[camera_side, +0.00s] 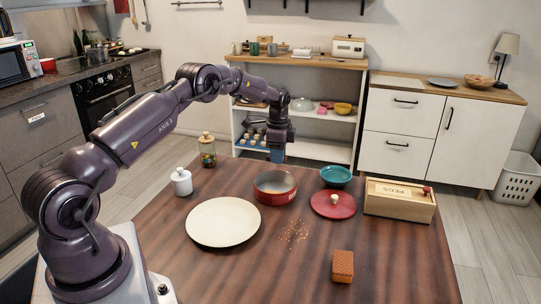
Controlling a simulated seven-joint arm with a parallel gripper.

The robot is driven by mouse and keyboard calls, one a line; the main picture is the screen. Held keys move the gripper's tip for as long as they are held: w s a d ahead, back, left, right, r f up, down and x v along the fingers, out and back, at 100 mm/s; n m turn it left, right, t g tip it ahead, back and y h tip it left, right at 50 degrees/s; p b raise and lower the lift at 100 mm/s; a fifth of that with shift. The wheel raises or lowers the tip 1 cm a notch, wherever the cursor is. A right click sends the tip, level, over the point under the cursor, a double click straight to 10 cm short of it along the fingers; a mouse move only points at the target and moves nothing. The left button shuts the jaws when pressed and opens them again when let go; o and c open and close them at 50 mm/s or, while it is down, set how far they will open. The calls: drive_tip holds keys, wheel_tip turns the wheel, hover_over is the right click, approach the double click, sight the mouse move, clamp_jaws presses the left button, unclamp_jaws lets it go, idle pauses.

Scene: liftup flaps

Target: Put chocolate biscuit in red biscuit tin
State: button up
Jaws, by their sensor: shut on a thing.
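The red biscuit tin (275,198) stands open on the wooden table, near its middle. Its red lid with a pale knob (333,207) lies on the table to the right of it. My gripper (277,152) is above and behind the tin, pointing down. It is shut on a small blue thing (277,157), apart from the tin. I cannot tell whether this is the chocolate biscuit. An orange-brown, patterned block (343,266) stands at the front right of the table.
A cream plate (223,222) lies left of the tin. A white lidded jar (182,182) and a glass jar (208,152) stand behind it. A teal bowl (336,176) and wooden box (399,202) stand right. Crumbs (293,232) lie before the tin.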

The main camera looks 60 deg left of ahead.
drive_tip(key=shift+f, duration=2.8)
drive_tip(key=o, duration=1)
drive_tip(key=shift+r, duration=0.1)
drive_tip(key=shift+r, duration=3.95)
